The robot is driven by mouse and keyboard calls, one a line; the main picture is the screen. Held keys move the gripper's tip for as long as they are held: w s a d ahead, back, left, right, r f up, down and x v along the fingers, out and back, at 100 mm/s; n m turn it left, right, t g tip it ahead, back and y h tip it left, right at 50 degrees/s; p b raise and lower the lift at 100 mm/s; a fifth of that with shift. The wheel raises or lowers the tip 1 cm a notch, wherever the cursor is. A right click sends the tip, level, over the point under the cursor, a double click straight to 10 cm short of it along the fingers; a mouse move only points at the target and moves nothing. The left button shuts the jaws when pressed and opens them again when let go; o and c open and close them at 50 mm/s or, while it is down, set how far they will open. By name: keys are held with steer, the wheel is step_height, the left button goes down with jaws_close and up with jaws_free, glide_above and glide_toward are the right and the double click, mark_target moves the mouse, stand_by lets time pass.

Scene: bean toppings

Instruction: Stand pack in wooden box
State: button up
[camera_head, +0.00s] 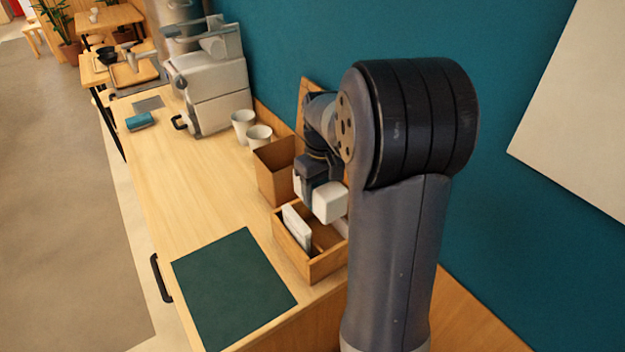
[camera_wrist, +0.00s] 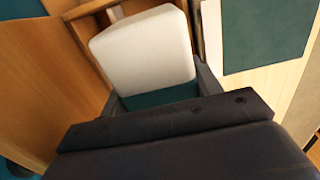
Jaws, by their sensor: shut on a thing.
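My gripper (camera_head: 316,190) is shut on a white pack (camera_head: 331,203) and holds it above the open wooden box (camera_head: 324,266). In the wrist view the held pack (camera_wrist: 143,50) is between the two fingers (camera_wrist: 158,95), with a teal part at its near end. Another white pack (camera_head: 296,227) stands in the box against its left side, slightly tilted. The right part of the box is partly hidden behind my arm. I cannot tell whether the held pack touches the box.
A taller wooden box (camera_head: 273,172) stands just behind. Two pale cups (camera_head: 244,125) and a grey machine (camera_head: 211,92) are farther back. A dark green mat (camera_head: 233,287) lies left of the box. A teal item (camera_head: 140,121) lies at the far left. The middle counter (camera_head: 195,190) is clear.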

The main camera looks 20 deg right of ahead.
steer(key=shift+s+f+b, duration=0.15)
steer(key=shift+f+b, duration=0.2)
steer(key=shift+f, duration=0.1)
step_height(320, 180, down, 7)
steer(key=b, duration=0.5)
steer(key=o, duration=1.2)
steer(key=shift+d, duration=0.1)
